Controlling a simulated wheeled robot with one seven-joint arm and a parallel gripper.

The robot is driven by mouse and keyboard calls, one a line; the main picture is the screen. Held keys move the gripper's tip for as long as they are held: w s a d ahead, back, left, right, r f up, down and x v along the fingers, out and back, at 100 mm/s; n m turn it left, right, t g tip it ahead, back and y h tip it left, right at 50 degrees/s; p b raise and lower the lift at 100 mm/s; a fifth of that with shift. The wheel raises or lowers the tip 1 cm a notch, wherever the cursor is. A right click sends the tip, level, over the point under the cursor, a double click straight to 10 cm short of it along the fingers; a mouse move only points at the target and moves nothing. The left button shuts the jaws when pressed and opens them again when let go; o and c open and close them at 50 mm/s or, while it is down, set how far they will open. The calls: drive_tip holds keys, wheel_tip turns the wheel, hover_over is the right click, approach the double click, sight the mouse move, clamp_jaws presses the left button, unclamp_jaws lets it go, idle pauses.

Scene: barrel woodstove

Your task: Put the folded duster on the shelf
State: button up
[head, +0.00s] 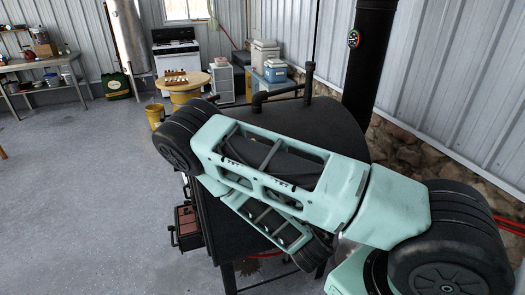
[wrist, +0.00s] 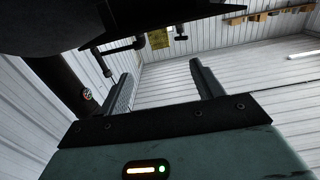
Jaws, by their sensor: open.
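I cannot make out a folded duster in either view. My gripper (wrist: 161,70) shows in the wrist view with its two dark fingers apart and nothing visible between them. In the head view my arm lies across the black barrel woodstove (head: 345,118) and hides much of it. The gripper's fingers cannot be made out there. Which surface is the task's shelf is unclear; a small wall shelf (head: 14,30) shows at the far left.
A black stovepipe (head: 369,60) with a gauge rises behind the stove near the right wall. A workbench (head: 40,63), a white range (head: 178,58), a round table (head: 182,82) and a yellow bucket (head: 155,115) stand farther back. Open grey floor (head: 75,190) lies to the left.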

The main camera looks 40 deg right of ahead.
drive_tip(key=b+x, duration=0.9)
drive_tip(key=b, duration=0.6)
drive_tip(key=shift+w+b, duration=0.3)
drive_tip(key=shift+b, duration=0.1)
drive_tip(key=shift+w+d+r+p, duration=0.15)
drive_tip(key=shift+w+d+p, duration=0.15)
drive_tip(key=shift+w, duration=0.35)
drive_tip(key=shift+w+d+r+p, duration=0.2)
drive_tip(key=shift+w+p, duration=0.2)
drive_tip(key=shift+w, duration=0.3)
drive_tip(key=p+x, duration=0.2)
drive_tip(key=x, duration=0.2)
drive_tip(key=shift+d+r+p, duration=0.1)
drive_tip(key=shift+r+p, duration=0.25)
drive_tip(key=shift+p, duration=0.05)
drive_tip(key=shift+w+d+f, duration=0.1)
drive_tip(key=shift+w+f, duration=0.05)
drive_tip(key=shift+w, duration=0.2)
drive_tip(key=c, duration=1.1)
